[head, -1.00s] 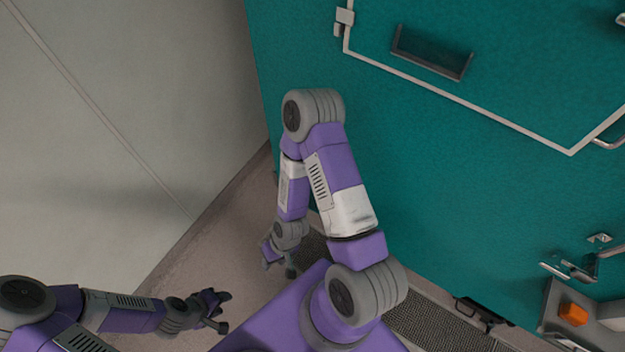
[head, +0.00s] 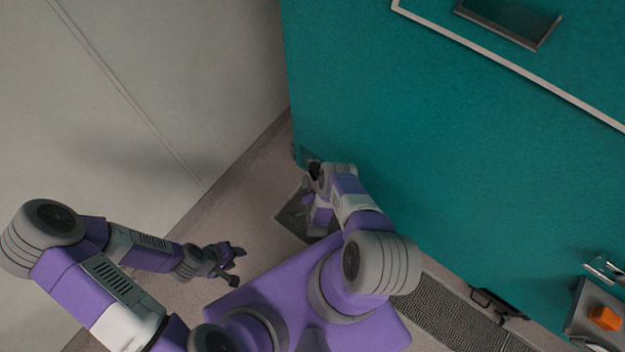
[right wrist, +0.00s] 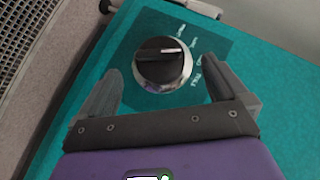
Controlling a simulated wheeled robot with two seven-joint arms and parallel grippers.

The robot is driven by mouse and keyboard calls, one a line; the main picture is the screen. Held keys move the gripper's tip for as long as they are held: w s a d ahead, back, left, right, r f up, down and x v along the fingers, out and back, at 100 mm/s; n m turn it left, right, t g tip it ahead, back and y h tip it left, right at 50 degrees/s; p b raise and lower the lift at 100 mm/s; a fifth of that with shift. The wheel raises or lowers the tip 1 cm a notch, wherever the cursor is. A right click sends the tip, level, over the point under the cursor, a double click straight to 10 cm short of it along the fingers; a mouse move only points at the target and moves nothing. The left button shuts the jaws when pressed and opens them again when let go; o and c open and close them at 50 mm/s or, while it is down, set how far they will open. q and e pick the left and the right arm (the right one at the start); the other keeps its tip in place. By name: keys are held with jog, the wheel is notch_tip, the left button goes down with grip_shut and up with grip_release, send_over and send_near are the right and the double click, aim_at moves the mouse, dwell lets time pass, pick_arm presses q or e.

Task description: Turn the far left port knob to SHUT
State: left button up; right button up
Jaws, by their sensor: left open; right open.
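In the right wrist view a round black knob (right wrist: 161,72) with a silver rim sits on a darker label plate (right wrist: 212,35) on the teal panel. Its raised grip bar lies nearly level, with a pale mark at its right end. Small white words stand to the right of the knob, too blurred and tilted to read surely. My right gripper (right wrist: 162,88) is open, one finger on each side of the knob, with gaps showing. In the head view it is mostly hidden by its arm, low at the teal panel's left edge. My left gripper (head: 238,266) is open and empty above the floor.
The teal chamber front (head: 430,150) fills the right, with a recessed handle (head: 510,22) at the top. A pale wall (head: 150,90) stands left. A grey unit with an orange block (head: 603,318) is at far right. A floor grate (head: 450,318) runs along the chamber's foot.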

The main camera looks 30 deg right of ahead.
aim_at(312, 177)
jog(key=shift+m+t+h, duration=0.4)
jog(key=shift+m+h, duration=0.1)
jog(key=b+x, duration=0.1)
jog(key=x, duration=0.1)
jog(key=b+x, duration=0.1)
jog(key=x, duration=0.1)
jog(key=f+x, duration=0.1)
jog(key=shift+d+f+b, duration=0.2)
jog(key=shift+d+b, duration=0.15)
jog(key=shift+b, duration=0.05)
jog(key=shift+b+x, duration=0.45)
jog(key=shift+x, duration=0.4)
jog(key=shift+r, duration=0.15)
jog(key=c, duration=0.8)
